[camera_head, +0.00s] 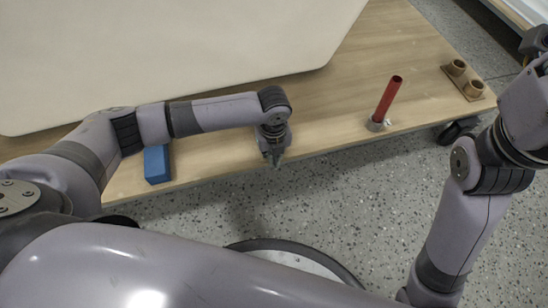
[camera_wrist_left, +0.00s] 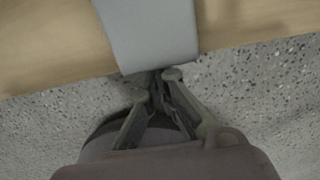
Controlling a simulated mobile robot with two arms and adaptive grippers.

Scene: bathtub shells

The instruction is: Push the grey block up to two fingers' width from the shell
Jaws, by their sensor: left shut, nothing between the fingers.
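The shell (camera_head: 170,45) is a large cream panel with rounded corners, lying on the wooden table (camera_head: 335,115) at the upper left of the head view. The grey block (camera_wrist_left: 150,32) is a smooth, pale grey piece in the left wrist view, with its near end at the table's front edge. In the head view I cannot make it out; my left arm and gripper seem to cover it. My left gripper (camera_head: 274,158) is shut and empty at the front edge. Its fingertips (camera_wrist_left: 160,82) are right at the block's near end; I cannot tell if they touch.
A blue block (camera_head: 156,164) lies on the table beside my left arm. A wooden plate with two cups (camera_head: 468,82) sits at the right end. Speckled floor lies in front.

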